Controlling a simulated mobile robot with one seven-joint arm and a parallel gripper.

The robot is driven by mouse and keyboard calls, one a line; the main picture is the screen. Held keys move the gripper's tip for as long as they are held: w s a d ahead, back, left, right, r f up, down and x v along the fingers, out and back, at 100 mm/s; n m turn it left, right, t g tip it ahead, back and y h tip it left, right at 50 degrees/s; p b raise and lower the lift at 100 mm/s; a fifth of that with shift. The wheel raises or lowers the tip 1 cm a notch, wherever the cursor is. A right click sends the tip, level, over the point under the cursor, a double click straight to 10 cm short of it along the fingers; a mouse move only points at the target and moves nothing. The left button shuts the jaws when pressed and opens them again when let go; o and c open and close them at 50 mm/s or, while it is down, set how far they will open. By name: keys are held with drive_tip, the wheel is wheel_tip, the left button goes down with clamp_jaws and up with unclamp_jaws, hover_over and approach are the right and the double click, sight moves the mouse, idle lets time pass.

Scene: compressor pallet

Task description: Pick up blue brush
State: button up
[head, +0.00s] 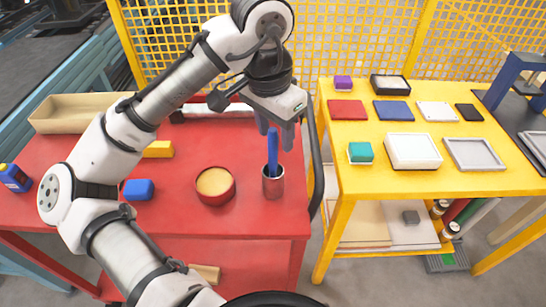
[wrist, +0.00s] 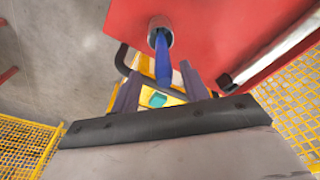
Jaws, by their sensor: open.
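The blue brush (head: 272,150) stands upright in a small metal cup (head: 273,186) near the right edge of the red table (head: 240,224). Its lower end is hidden inside the cup. My gripper (head: 276,139) is above the cup, pointing down, with its fingers apart at the brush's upper end. In the wrist view the brush (wrist: 162,62) runs from the cup (wrist: 160,27) into the gap between the fingers of my gripper (wrist: 159,72). I cannot tell whether either finger touches it.
A red tub (head: 215,197) stands just left of the cup. A blue block (head: 139,190), a yellow block (head: 159,149) and a tan tray (head: 75,122) are further left. A yellow table (head: 440,182) with several items stands to the right. A yellow mesh fence (head: 400,40) is behind.

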sight(274, 145)
drive_tip(key=f, duration=0.4)
drive_tip(key=shift+w+a+f, duration=0.1)
drive_tip(key=shift+w, duration=0.2)
clamp_jaws()
